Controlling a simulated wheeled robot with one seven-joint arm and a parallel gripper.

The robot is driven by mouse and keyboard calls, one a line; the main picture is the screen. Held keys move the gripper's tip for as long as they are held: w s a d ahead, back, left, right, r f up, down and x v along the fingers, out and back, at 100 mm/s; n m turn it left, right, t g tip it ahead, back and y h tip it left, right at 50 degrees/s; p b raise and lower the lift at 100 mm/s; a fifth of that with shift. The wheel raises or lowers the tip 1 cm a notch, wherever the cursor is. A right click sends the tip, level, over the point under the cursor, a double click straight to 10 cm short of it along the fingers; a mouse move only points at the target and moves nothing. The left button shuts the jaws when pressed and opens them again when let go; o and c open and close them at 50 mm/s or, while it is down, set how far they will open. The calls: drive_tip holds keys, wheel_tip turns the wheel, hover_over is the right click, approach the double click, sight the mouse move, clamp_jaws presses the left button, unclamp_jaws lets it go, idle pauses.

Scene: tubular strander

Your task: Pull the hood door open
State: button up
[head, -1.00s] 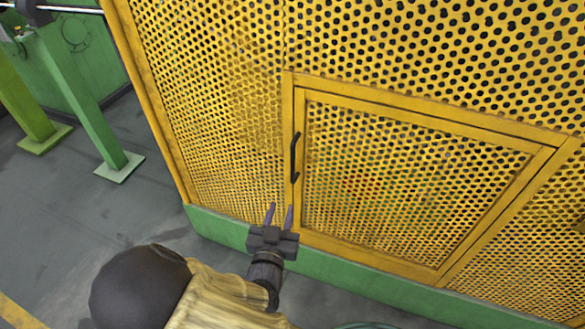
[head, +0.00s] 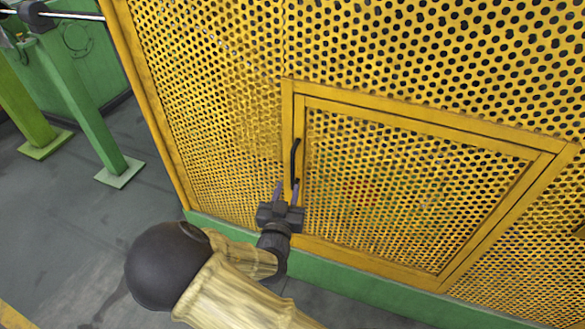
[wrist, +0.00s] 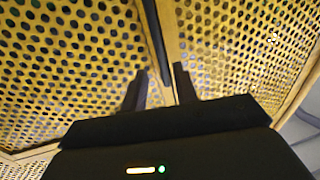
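The hood door (head: 410,190) is a yellow perforated panel in a yellow frame, and it looks closed. Its black bar handle (head: 296,160) stands upright near the door's left edge. My gripper (head: 287,190) is just below the handle, with its two fingers apart and pointing up toward the handle's lower end. In the wrist view the fingers (wrist: 160,88) are spread, and the dark handle (wrist: 156,40) runs down toward the gap between them. I see nothing held. Whether a finger touches the handle I cannot tell.
Yellow perforated hood panels (head: 210,110) surround the door, above a green base rail (head: 350,278). Green posts (head: 90,110) stand at the left on the grey floor (head: 60,230). The floor between them and the hood is clear.

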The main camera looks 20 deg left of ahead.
sight(292, 170)
drive_tip(key=w, duration=0.5)
drive_tip(key=w+a, duration=0.1)
drive_tip(key=w, duration=0.2)
drive_tip(key=shift+w, duration=0.3)
clamp_jaws()
